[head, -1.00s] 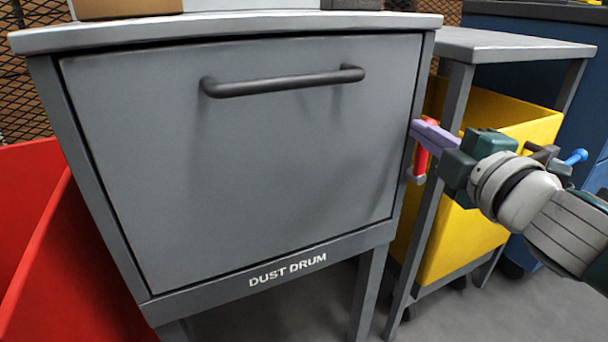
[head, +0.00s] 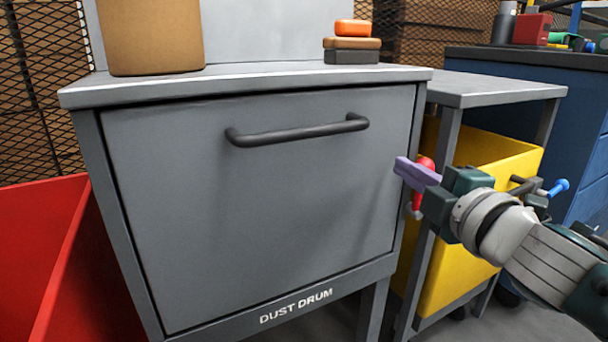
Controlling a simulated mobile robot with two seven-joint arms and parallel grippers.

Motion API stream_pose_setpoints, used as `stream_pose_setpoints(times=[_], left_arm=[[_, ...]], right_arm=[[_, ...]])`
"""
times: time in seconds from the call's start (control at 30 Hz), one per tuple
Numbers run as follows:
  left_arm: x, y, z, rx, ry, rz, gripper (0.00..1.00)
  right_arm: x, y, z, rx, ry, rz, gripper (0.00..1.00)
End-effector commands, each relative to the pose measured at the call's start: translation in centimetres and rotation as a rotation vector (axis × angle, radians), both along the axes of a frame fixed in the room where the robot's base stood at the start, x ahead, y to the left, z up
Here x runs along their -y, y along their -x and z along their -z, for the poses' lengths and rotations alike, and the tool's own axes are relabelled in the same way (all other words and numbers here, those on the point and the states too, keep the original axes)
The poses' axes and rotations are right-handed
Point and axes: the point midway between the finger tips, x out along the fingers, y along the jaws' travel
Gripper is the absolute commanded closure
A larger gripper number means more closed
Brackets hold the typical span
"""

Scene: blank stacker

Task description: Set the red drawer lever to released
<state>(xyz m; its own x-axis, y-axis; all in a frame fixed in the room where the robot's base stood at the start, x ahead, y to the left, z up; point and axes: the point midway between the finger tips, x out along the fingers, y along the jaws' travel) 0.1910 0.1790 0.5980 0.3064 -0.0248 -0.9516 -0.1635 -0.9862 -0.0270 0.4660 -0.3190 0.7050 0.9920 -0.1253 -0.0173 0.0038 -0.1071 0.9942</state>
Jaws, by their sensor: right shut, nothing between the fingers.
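The red lever (head: 417,199) is on the right side of the grey drawer cabinet (head: 260,210), by its front right edge. It has a pale lower end, and red shows both above and below my fingers. My right gripper (head: 405,171), with purple fingers, is shut with nothing held. Its fingers cross in front of the lever and hide its middle part; I cannot tell whether they touch it. The fingertips reach left over the cabinet's front edge in the picture. The drawer front, with a dark bar handle (head: 297,132), is closed. My left gripper is not in view.
A yellow bin (head: 455,270) under a grey side table (head: 490,88) stands close behind my right arm. A red bin (head: 40,240) is at the left. A brown container (head: 150,35) and stacked blocks (head: 352,43) stand on the cabinet top.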

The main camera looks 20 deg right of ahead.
Motion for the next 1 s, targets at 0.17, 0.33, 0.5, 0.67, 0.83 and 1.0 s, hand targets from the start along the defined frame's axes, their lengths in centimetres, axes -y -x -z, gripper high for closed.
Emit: stream_pose_setpoints(times=[0.17,0.33,0.5,0.67,0.83,1.0], left_arm=[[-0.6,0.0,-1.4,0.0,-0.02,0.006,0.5],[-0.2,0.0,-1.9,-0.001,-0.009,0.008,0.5],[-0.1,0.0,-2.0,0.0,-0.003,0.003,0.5],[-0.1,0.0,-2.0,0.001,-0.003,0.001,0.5],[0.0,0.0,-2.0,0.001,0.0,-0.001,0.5],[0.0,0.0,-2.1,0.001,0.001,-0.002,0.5]], right_arm=[[-0.6,4.8,-0.1,-0.009,-0.005,0.002,1.0],[-1.0,7.8,-0.2,-0.007,-0.003,0.002,1.0],[-1.2,9.5,-0.2,-0.005,-0.002,0.0,1.0],[-1.2,9.8,-0.2,-0.003,0.0,0.001,1.0],[-1.2,9.8,-0.2,-0.003,0.0,0.001,1.0],[-1.2,9.8,-0.2,-0.003,0.0,0.0,1.0]])
